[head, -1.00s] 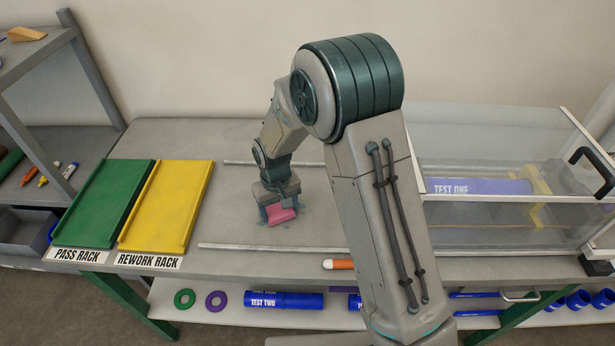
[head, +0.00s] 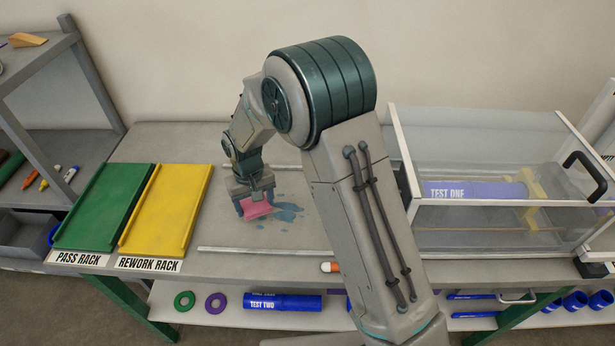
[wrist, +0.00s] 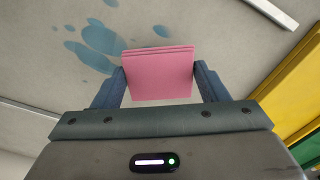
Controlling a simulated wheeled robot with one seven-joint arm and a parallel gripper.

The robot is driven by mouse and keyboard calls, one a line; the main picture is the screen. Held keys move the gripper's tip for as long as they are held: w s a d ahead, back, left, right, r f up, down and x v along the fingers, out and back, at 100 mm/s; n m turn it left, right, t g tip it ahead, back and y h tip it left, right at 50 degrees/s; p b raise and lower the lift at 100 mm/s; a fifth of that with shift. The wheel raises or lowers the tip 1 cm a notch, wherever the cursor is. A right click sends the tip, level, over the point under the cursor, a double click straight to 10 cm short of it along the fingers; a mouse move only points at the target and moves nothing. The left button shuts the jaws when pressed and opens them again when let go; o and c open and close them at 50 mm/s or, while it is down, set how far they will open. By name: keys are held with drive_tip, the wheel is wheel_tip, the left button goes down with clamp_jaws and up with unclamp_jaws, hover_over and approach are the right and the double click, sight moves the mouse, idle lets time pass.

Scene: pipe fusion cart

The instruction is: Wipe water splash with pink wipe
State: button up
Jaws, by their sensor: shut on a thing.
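The pink wipe (head: 257,209) is a folded pad held between the two blue fingers of my gripper (head: 255,206). In the wrist view the pink wipe (wrist: 158,74) spans the gap between the fingers, and my gripper (wrist: 160,82) is shut on it. The water splash (head: 286,212) is a blue-grey patch with small drops on the grey bench top, just right of the wipe. In the wrist view the splash (wrist: 98,42) lies to the upper left of the wipe. I cannot tell whether the wipe touches the bench.
A yellow rework rack (head: 165,208) and a green pass rack (head: 103,207) lie left of my gripper. A metal rail (head: 262,249) runs along the bench front. A clear box (head: 490,235) with a blue pipe (head: 475,190) stands right. An orange-tipped marker (head: 330,267) lies near the front edge.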

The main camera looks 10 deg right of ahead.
drive_tip(key=shift+r+p, duration=1)
drive_tip(key=shift+r, duration=1.05)
